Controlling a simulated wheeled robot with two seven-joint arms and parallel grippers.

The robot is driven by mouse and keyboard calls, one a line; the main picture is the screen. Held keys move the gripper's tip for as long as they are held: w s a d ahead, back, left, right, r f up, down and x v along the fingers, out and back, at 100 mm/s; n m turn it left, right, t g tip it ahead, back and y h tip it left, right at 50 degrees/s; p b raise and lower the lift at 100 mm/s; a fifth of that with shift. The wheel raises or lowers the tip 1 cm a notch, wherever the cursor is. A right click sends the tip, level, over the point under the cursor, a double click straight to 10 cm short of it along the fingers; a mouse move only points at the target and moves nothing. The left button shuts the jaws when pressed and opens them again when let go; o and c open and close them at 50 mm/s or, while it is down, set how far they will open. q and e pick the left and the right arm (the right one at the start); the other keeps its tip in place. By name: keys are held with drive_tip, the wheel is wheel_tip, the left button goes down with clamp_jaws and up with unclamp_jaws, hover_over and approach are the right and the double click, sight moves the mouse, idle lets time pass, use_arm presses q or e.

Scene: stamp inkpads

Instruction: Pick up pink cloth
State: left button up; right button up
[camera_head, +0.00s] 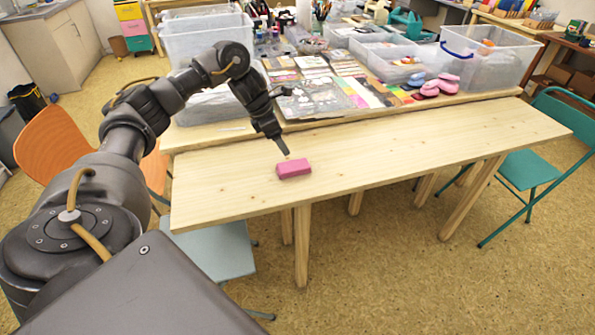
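A small pink folded block (294,169), which fits the pink cloth, lies on the bare wooden bench near its left part. My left arm comes in from the left, and my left gripper (284,150) points down just above and behind the pink block. Whether its fingertips touch the block cannot be told. The fingers are too small and edge-on to show whether they are open or shut. My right gripper is not in view.
The wooden bench top (420,145) is clear to the right of the block. Behind it, a table holds clear plastic bins (480,65), stamp sheets, and pink and dark pads (432,88). An orange chair (50,143) and a teal chair (530,170) flank the bench.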

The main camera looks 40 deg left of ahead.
use_arm(q)
hover_over(293, 165)
drive_tip(key=s+a, duration=0.1)
drive_tip(key=a, duration=0.1)
drive_tip(key=f, duration=0.5)
drive_tip(key=shift+s+d+f, duration=0.1)
drive_tip(key=shift+s+f, duration=0.1)
drive_tip(key=shift+f, duration=0.1)
drive_tip(key=shift+s+x, duration=0.15)
drive_tip(key=shift+x, duration=1.2)
drive_tip(key=shift+s+x, duration=0.1)
drive_tip(key=shift+x, duration=1.25)
drive_tip(key=shift+d, duration=0.1)
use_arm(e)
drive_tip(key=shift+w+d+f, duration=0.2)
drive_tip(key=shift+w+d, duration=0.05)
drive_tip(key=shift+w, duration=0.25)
use_arm(q)
drive_tip(key=shift+c, duration=0.3)
drive_tip(key=c, duration=1)
